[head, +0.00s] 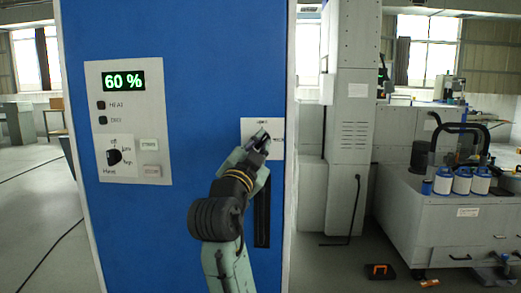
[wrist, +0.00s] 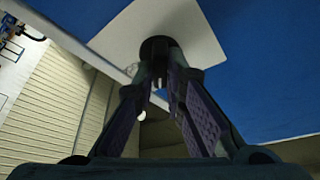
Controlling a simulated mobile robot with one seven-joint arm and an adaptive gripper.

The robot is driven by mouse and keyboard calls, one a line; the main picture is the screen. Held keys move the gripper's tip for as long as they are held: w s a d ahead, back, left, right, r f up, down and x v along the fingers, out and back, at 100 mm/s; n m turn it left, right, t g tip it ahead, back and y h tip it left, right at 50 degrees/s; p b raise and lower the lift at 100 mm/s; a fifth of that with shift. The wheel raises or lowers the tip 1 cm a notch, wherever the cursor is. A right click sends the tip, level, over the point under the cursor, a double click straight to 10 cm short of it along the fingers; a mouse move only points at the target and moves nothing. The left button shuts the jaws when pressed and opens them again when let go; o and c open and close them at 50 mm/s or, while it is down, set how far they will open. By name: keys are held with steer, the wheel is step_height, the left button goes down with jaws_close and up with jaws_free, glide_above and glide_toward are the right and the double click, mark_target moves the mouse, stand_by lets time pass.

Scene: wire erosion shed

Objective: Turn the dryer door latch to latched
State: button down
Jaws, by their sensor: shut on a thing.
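The blue dryer door (head: 215,60) fills the middle of the head view. A white latch plate (head: 275,126) sits near its right edge, with small labels at the top and right that I cannot read surely. In the wrist view, the dark round latch hub (wrist: 158,46) stands out from the white plate (wrist: 195,28). My gripper (head: 262,138) is at the plate and covers most of the latch in the head view. In the wrist view, my gripper (wrist: 162,76) has its fingertips closed on the latch just below the hub. The latch's exact angle is hidden.
A control panel (head: 128,165) with a green 60 % display and a knob is left of the latch. A dark vertical handle (head: 262,215) is below the plate, partly behind my arm. A grey machine (head: 440,220) with several bottles stands at the right.

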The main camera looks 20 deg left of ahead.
steer(key=m+g+h, duration=0.1)
steer(key=m, duration=0.2)
steer(key=m+h+b, duration=0.1)
steer(key=m, duration=0.2)
steer(key=shift+a+m+g, duration=0.15)
steer(key=shift+m+g, duration=0.25)
steer(key=m+g, duration=0.1)
steer(key=m, duration=0.3)
steer(key=shift+r+m+g+h, duration=0.15)
steer(key=shift+m+g+h, duration=0.15)
steer(key=shift+g, duration=0.1)
steer(key=c, duration=1.7)
jaws_free()
steer(key=shift+o, duration=0.2)
steer(key=s+a, duration=0.1)
steer(key=s, duration=1.1)
